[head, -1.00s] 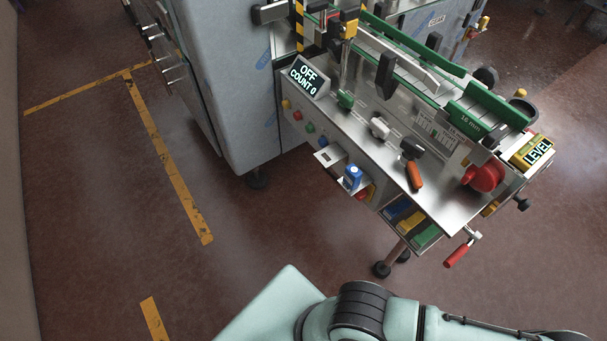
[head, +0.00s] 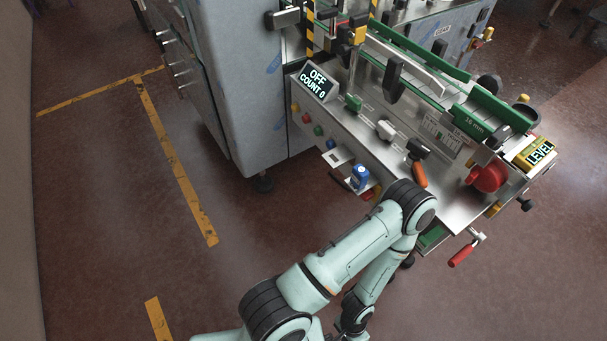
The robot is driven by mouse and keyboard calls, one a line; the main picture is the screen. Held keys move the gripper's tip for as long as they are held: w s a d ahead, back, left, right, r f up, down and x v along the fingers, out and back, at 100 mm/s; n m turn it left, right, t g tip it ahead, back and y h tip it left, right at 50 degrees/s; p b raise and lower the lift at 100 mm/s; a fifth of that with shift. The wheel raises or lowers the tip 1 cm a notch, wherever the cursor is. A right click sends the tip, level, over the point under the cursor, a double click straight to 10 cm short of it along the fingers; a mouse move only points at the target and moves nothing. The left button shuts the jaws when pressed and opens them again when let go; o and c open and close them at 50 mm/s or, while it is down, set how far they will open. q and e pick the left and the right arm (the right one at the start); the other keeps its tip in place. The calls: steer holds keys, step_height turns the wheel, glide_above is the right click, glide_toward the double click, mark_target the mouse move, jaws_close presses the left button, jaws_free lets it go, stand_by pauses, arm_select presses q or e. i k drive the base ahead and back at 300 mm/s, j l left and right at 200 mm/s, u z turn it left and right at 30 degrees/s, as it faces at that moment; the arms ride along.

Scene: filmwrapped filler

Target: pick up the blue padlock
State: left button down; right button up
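The blue padlock (head: 360,174) is a small blue block with a pale mark on its front. It sits on a small bracket low on the front of the machine, below the row of coloured buttons. It looks upright; whether a shackle is on it is too small to tell. One of my arms rises from the bottom edge and bends at an elbow just right of and below the padlock, apart from it in the picture. Its forearm runs back down toward the bottom edge. Neither gripper's fingers can be made out.
A red crank handle (head: 461,256) sticks out at lower right. Open floor with yellow tape (head: 178,165) lies left.

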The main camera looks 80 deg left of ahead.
mark_target(359, 176)
steer(key=j+u, duration=0.15)
steer(key=u, duration=0.3)
steer(key=i+j+u, duration=0.1)
steer(key=u, duration=0.35)
steer(key=i+j+u, duration=0.1)
steer(key=u, duration=0.8)
steer(key=i+u, duration=0.15)
steer(key=u, duration=0.3)
